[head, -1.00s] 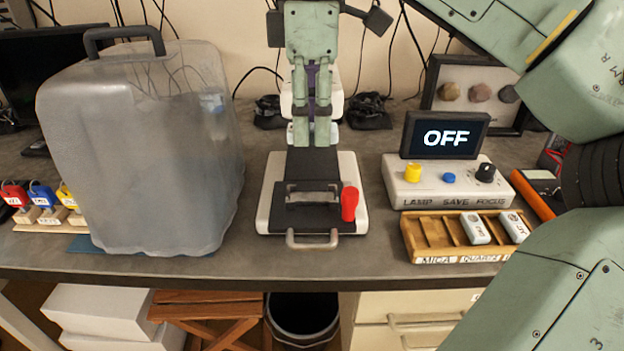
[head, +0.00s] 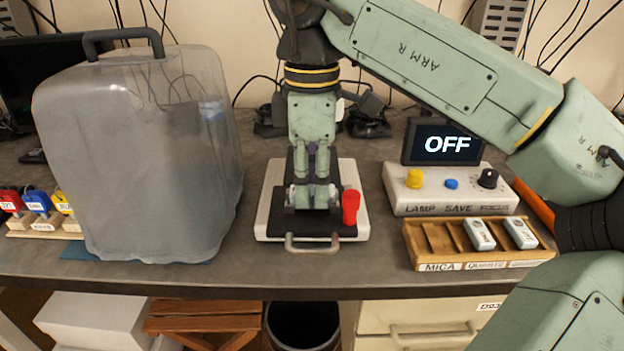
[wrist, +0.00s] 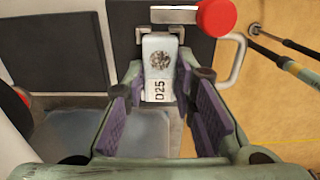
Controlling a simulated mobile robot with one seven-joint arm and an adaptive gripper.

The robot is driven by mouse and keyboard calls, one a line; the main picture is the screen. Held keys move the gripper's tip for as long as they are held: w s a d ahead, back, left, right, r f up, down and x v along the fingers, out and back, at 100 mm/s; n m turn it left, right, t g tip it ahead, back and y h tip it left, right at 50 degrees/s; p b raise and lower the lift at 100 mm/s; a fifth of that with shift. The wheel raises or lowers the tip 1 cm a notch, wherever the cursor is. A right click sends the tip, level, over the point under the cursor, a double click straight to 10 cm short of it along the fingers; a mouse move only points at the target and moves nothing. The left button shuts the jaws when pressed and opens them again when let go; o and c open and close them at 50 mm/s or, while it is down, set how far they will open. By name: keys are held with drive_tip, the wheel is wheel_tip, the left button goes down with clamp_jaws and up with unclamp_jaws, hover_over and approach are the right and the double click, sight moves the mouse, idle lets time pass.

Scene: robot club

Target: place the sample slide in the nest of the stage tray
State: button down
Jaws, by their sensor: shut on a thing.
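The stage tray (head: 265,220) is a pale base with a black top, a front handle and a red knob (head: 350,207) at its right. My gripper (head: 312,197) points down over the black top. In the wrist view its purple-padded fingers (wrist: 160,88) are shut on the sample slide (wrist: 158,66), a pale piece with a dark speckled spot and the mark D25. The slide's far end lies by the metal bracket (wrist: 166,16) of the nest. I cannot tell whether it is fully seated. In the head view my fingers mostly hide slide and nest.
A clear grey cover (head: 140,150) with a handle stands left. A control box (head: 450,198) with an OFF screen (head: 447,143) stands right. In front of it, a wooden rack (head: 425,255) holds two pale slides. The table's front edge is close to the tray.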

sight(312, 189)
drive_tip(key=c, duration=1.3)
unclamp_jaws()
drive_tip(key=shift+f, duration=0.1)
drive_tip(key=shift+c, duration=0.2)
wheel_tip(312, 189, up, 12)
drive_tip(key=p, duration=0.5)
drive_tip(key=shift+r, duration=0.2)
